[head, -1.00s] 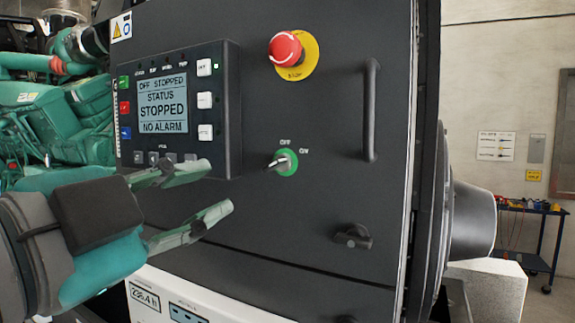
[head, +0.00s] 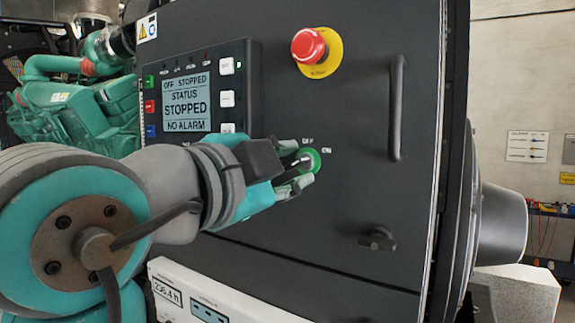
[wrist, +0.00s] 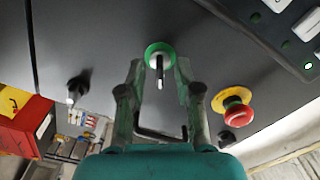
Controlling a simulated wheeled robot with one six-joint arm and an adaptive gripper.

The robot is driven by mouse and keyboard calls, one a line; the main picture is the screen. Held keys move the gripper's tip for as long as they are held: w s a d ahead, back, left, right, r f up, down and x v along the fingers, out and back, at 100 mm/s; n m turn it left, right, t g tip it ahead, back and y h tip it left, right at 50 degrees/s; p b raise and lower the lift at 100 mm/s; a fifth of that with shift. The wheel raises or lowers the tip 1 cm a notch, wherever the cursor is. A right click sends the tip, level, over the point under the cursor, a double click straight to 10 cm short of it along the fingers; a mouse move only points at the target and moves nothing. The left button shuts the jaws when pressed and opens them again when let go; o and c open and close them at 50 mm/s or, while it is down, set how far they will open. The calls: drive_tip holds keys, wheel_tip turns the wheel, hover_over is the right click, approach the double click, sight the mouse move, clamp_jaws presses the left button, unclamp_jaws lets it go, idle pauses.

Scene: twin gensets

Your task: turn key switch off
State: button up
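The key switch (head: 313,155) sits on the dark panel front, a green round collar with a key in it. OFF is printed above it and ON to its upper right. In the wrist view the collar (wrist: 160,50) is ahead and the key (wrist: 160,72) stands out toward me. My gripper (head: 298,165) is at the switch, its fingers above and below the key in the head view. In the wrist view my gripper (wrist: 160,66) is open, one finger on each side of the key with gaps showing. The fingers partly hide the key in the head view.
A red emergency stop button (head: 309,46) is above the switch. A vertical handle (head: 396,108) is to the right and a black latch (head: 377,239) lower right. The display (head: 187,104) reads OFF STOPPED, NO ALARM. The panel around the switch is flat.

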drive_tip(key=shift+w+d, duration=0.2)
drive_tip(key=shift+w, duration=0.05)
clamp_jaws()
drive_tip(key=shift+n, duration=0.3)
drive_tip(key=n, duration=1.1)
idle(0.4)
drive_tip(key=shift+n, duration=0.3)
